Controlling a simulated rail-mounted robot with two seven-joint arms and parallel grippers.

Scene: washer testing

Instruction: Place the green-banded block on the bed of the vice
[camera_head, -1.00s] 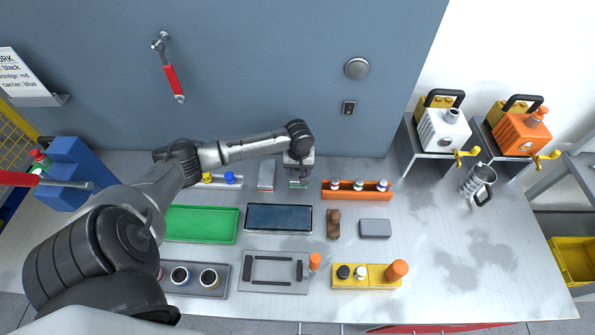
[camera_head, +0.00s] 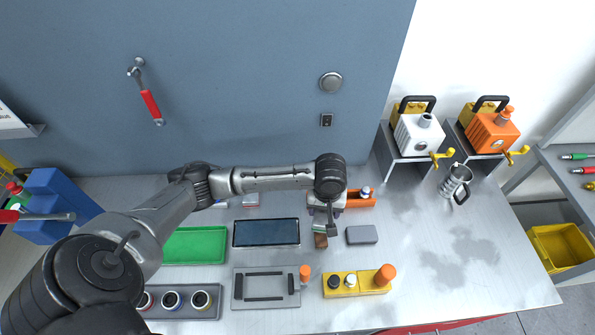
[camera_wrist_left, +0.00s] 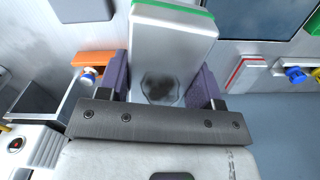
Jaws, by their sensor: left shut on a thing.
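My left gripper (camera_head: 321,222) is shut on the green-banded block (camera_wrist_left: 172,45), a pale grey block with a green band across its far end. In the left wrist view the block sits between two purple finger pads, with a dark smudge on its face. In the head view only a small part of the block (camera_head: 318,229) shows below the gripper, above the brown brush. The vice (camera_head: 238,290) is a flat grey plate with dark jaws and an orange knob, at the front middle, left of and nearer than the gripper. Its bed looks empty. My right gripper is not in view.
A dark-screened tray (camera_head: 266,232) lies behind the vice. A green tray (camera_head: 195,245) is to the left. A yellow holder (camera_head: 357,283) with knobs stands right of the vice. A grey block (camera_head: 361,234) and an orange rack (camera_head: 360,198) are near the gripper.

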